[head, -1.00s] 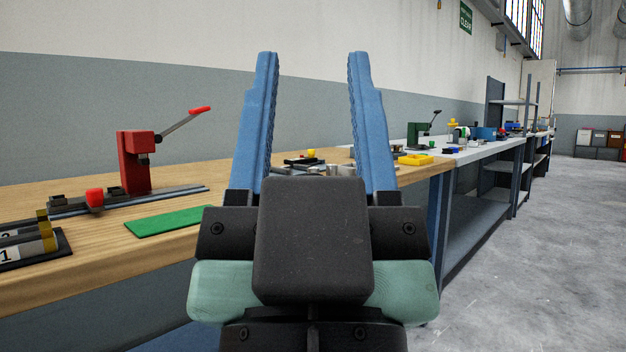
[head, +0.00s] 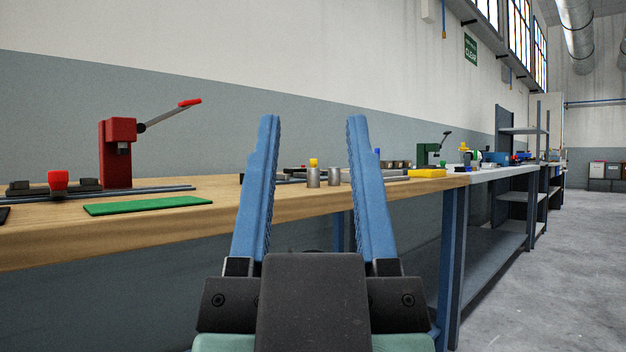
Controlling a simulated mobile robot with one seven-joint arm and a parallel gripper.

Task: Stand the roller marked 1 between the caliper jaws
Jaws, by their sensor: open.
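My gripper (head: 312,120) is open and empty, its two blue fingers pointing up, in front of the wooden bench and apart from it. The roller marked 1 does not show; only a sliver of a dark pad (head: 4,215) is at the left edge. A long grey rail (head: 140,190) with dark blocks (head: 85,185) and a red knob (head: 58,182) lies on the bench at the left; it may be the caliper, but I cannot tell its jaws clearly. Two plain metal cylinders (head: 313,178) stand farther along the bench, seen between my fingers, with no readable marks.
A red lever press (head: 117,150) stands behind the rail. A green mat (head: 148,205) lies at the bench's front edge. A yellow tray (head: 427,173) and a green press (head: 428,153) are farther right. Grey floor at the right is clear.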

